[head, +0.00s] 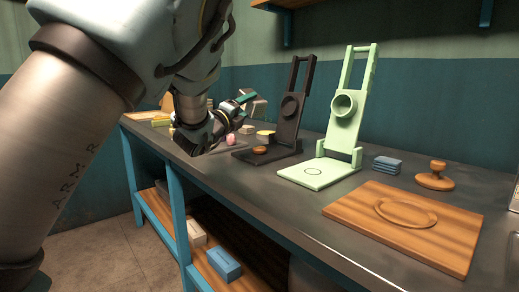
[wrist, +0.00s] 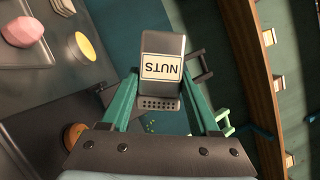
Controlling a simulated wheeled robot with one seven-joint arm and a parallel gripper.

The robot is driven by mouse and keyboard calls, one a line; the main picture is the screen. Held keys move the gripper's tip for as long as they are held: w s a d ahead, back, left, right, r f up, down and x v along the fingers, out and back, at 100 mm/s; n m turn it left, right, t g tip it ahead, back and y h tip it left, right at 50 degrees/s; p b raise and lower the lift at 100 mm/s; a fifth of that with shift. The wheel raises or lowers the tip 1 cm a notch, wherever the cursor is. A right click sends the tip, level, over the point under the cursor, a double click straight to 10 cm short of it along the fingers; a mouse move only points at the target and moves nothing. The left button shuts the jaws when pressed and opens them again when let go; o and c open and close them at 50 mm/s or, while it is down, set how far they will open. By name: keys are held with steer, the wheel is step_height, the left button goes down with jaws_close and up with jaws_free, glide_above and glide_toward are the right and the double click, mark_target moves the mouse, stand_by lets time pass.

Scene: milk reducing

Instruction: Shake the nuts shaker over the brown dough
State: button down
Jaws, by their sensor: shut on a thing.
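The nuts shaker (wrist: 163,62) is a dark grey box with a white "NUTS" label that reads upside down in the wrist view. My gripper (wrist: 160,95) is shut on it, one green finger on each side, with its perforated end towards my palm. In the head view my gripper (head: 244,99) is raised above the counter, left of the black press. A small orange-brown round piece, apparently the brown dough (head: 260,150), lies on the black press's base (head: 268,157). Small green specks (wrist: 150,124) show near the shaker's perforated end; I cannot tell what they are.
The black press (head: 290,105) and a pale green press (head: 347,110) stand upright on the dark counter (head: 300,195). A pink piece (head: 231,140) lies left of the black press. Blue blocks (head: 387,165), a wooden stamp (head: 435,176) and a wooden board (head: 445,245) are to the right.

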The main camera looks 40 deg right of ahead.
step_height(320, 180, down, 3)
steer(key=b, duration=0.3)
steer(key=shift+f, duration=0.2)
step_height(320, 180, up, 3)
steer(key=shift+r+p, duration=0.2)
steer(key=shift+p, duration=0.7)
step_height(320, 180, down, 3)
steer(key=b, duration=0.3)
steer(key=shift+f+b, duration=0.2)
steer(key=shift+b, duration=0.15)
steer(key=shift+r, duration=0.15)
